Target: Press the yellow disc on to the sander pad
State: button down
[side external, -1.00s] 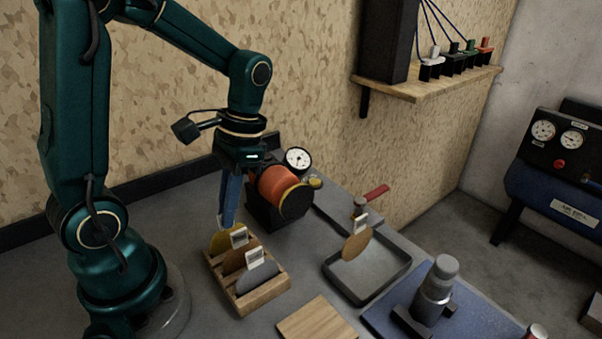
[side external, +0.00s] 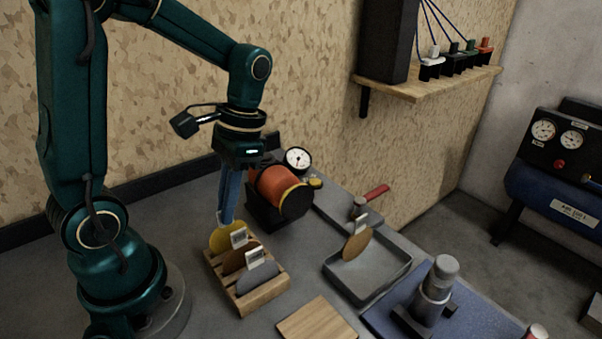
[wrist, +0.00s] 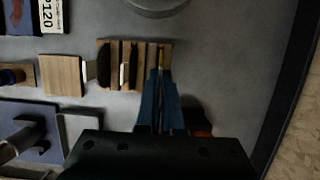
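The yellow disc (side external: 226,237) stands upright in the back slot of a slotted wooden rack (side external: 262,297), its lower part hidden by the rack. My gripper (side external: 227,220) points straight down with its long blue fingers closed on the disc's upper edge. In the wrist view the fingertips (wrist: 161,76) are together over the end slot of the rack. An orange drum-shaped machine (side external: 272,185) stands right of the gripper; its dark round face (side external: 297,202) looks like the sander pad and is bare.
A brown disc (side external: 238,262) and a grey disc (side external: 258,277) with white tags share the rack. A grey tray (side external: 345,290) with a tan disc (side external: 357,244), a wooden block (side external: 318,322) and a silver tool (side external: 436,290) on a blue mat lie right. A gauge (side external: 298,158) stands behind the machine.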

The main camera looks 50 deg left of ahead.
jog(key=shift+r, duration=3.9)
jog(key=shift+r, duration=0.3)
notch_tip(320, 180, up, 5)
jog(key=w+d+f+t, duration=0.2)
jog(key=w+d+t, duration=0.3)
jog(key=w+d, duration=0.45)
notch_tip(320, 180, down, 9)
jog(key=t, duration=0.1)
jog(key=shift+s+d, duration=0.3)
jog(key=shift+d, duration=0.1)
jog(key=shift+a, duration=2.9)
jog(key=shift+a, duration=0.4)
